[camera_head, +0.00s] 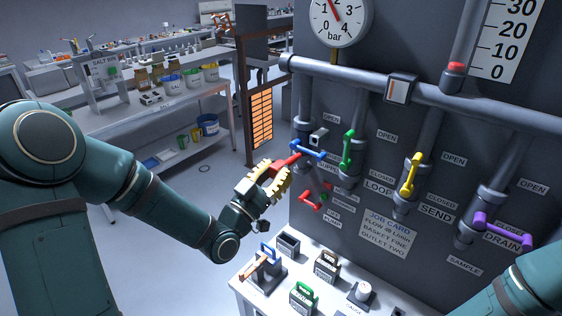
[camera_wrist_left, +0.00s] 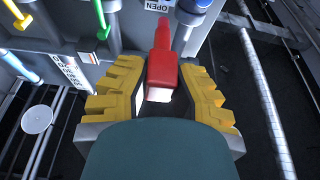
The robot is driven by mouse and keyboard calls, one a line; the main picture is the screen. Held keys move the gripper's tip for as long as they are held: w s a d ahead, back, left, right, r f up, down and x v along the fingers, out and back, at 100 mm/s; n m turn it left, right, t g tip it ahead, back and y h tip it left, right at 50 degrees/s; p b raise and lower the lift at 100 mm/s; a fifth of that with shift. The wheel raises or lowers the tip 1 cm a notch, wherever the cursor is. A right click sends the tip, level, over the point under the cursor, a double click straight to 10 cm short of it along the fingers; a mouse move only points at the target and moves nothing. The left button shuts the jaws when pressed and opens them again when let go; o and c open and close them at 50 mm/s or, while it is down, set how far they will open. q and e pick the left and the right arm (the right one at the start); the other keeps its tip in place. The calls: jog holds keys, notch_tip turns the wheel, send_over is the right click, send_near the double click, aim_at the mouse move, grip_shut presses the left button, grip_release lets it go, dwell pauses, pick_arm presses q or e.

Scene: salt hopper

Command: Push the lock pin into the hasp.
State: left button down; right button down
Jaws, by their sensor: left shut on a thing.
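My left gripper (camera_head: 272,178), with yellow fingers, is shut on the red lock pin (camera_head: 287,161) and holds it off the table, in front of the panel. In the left wrist view the lock pin (camera_wrist_left: 162,70) sits between the yellow fingers (camera_wrist_left: 160,98), its narrow end pointing away toward the panel. In the head view the tip is close to the blue valve handle (camera_head: 309,151); I cannot tell if they touch. A small grey bracket (camera_head: 319,136) just above that handle may be the hasp. My right gripper is out of view; only its arm shows at lower right.
Green (camera_head: 348,149), yellow (camera_head: 410,174) and purple (camera_head: 501,229) valve handles stick out of the panel to the right. A red handle (camera_head: 312,202) is below the pin. A white table (camera_head: 248,298) with several padlock-like items stands below.

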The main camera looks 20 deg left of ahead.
aim_at(290, 159)
pick_arm(q)
jog(key=shift+s+a+r, duration=0.1)
jog(key=shift+a+r, duration=0.05)
jog(key=shift+r, duration=0.05)
